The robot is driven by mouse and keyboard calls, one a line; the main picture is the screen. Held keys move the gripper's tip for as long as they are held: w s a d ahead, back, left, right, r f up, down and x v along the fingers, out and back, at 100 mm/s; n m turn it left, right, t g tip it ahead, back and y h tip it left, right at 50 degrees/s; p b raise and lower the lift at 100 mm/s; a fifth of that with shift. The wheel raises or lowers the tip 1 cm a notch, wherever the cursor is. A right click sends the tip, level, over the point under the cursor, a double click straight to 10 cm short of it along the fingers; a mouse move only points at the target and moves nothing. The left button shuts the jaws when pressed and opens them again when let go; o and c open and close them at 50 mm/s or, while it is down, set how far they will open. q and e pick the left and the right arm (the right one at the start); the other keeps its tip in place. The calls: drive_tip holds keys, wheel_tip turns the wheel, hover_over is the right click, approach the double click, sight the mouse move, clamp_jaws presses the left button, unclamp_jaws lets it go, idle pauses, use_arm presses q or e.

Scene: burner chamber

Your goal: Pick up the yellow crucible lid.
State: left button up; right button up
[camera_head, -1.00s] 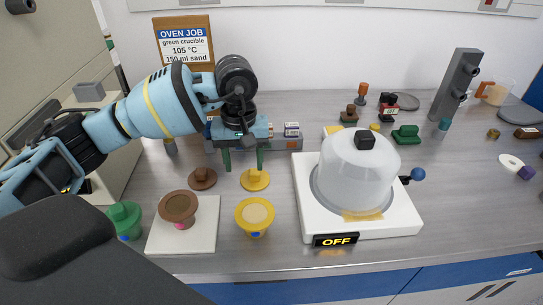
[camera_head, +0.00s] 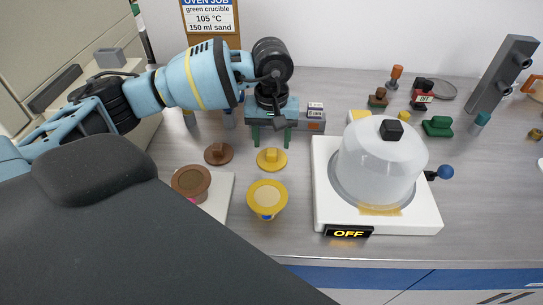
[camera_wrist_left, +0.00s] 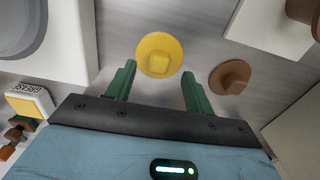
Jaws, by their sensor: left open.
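The yellow crucible lid (camera_head: 272,160), a round disc with a square knob, lies on the grey bench. It also shows in the left wrist view (camera_wrist_left: 159,55), just beyond and between my fingertips. My left gripper (camera_head: 270,142) is open and empty, with its two green fingers pointing down above and slightly behind the lid. In the left wrist view, the left gripper (camera_wrist_left: 155,78) has its fingers spread to either side of the line to the lid. The yellow crucible (camera_head: 267,200) stands in front of the lid. My right gripper is not seen.
A brown lid (camera_head: 219,153) lies close left of the yellow lid. A brown crucible (camera_head: 191,183) stands on a white tile (camera_head: 222,197). A burner with a clear dome (camera_head: 382,165) and an "OFF" sign is to the right. A dark arm link of mine covers the lower left.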

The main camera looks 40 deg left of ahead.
sight(272, 151)
use_arm(q)
drive_tip(key=shift+w+a+f, duration=0.1)
drive_tip(key=shift+w+f, duration=0.05)
drive_tip(key=shift+f, duration=0.95)
drive_tip(key=shift+w+a+f, duration=0.1)
drive_tip(key=shift+f, duration=1)
drive_tip(key=c, duration=1.1)
drive_tip(key=shift+r, duration=5.05)
